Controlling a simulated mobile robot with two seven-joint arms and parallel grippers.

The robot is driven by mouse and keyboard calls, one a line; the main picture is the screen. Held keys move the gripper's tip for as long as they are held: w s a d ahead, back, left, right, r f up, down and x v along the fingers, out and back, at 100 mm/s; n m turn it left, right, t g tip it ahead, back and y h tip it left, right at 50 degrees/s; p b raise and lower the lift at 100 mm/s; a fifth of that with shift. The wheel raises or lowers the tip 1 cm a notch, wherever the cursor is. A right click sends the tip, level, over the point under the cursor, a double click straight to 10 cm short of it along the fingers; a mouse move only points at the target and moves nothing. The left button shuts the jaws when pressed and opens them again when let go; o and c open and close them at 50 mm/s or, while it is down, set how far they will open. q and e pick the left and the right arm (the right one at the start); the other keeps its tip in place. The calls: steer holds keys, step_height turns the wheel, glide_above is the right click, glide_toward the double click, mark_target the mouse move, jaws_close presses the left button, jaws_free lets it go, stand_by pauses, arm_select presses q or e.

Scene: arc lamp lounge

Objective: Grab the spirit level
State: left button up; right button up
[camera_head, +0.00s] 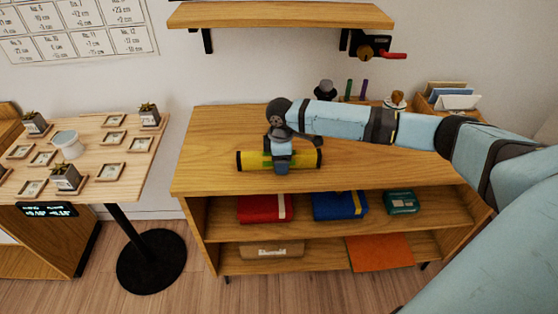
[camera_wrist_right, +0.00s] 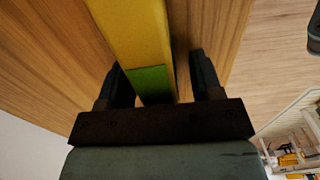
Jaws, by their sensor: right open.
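The spirit level (camera_head: 254,160) is a yellow bar with black ends and a green part. It lies crosswise on the wooden cabinet top in the head view. My right gripper (camera_head: 282,167) is over its middle and hides part of it. In the right wrist view, the yellow bar (camera_wrist_right: 137,35) with its green patch runs between the two dark fingers of my right gripper (camera_wrist_right: 160,76). The fingers are open, one on each side, with gaps visible beside the bar. My left gripper is not in view.
The cabinet top (camera_head: 215,135) is bare around the level. Behind it stand a dark-topped object (camera_head: 325,89), green and purple sticks, and a letter holder (camera_head: 448,98). A wall shelf (camera_head: 280,16) hangs above. A small table (camera_head: 100,185) with plants is at left.

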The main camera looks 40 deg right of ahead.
steer(key=c, duration=1.1)
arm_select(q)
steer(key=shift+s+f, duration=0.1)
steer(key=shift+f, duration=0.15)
arm_select(e)
jaws_close()
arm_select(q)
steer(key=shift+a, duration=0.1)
arm_select(e)
steer(key=shift+r, duration=0.1)
